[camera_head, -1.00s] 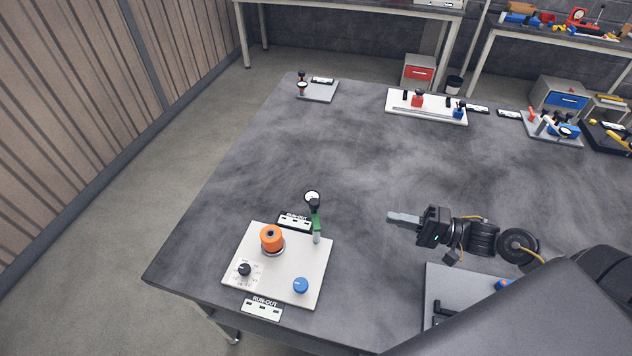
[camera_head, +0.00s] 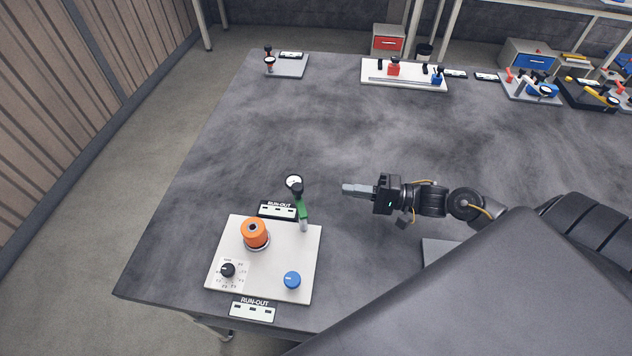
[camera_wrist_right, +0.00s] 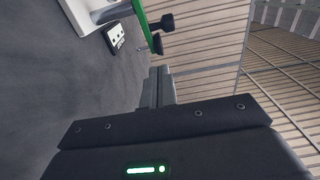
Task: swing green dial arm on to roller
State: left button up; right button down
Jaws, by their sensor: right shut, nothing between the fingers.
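The green dial arm (camera_head: 301,208) stands on a post at the back right of a white run-out plate (camera_head: 270,290). Its round dial (camera_head: 294,182) and black knob sit at its upper end, pointing away from the orange roller (camera_head: 255,233). My right gripper (camera_head: 346,188) is shut and empty, to the right of the dial arm and apart from it. In the right wrist view, the shut fingers (camera_wrist_right: 158,88) point toward the green arm (camera_wrist_right: 143,22) with its black knob (camera_wrist_right: 165,22), with a gap between. My left gripper is not in view.
The plate also carries a black selector knob (camera_head: 227,270) and a blue knob (camera_head: 292,280). RUN-OUT labels (camera_head: 277,210) lie behind and in front of it. Other fixtures, such as a white rail plate (camera_head: 405,80), stand along the far edge. The table's middle is clear.

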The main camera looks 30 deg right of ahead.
jog(key=p+x, duration=0.2)
jog(key=x, duration=0.7)
jog(key=shift+w+a+p, duration=0.15)
jog(key=shift+a+p, duration=0.15)
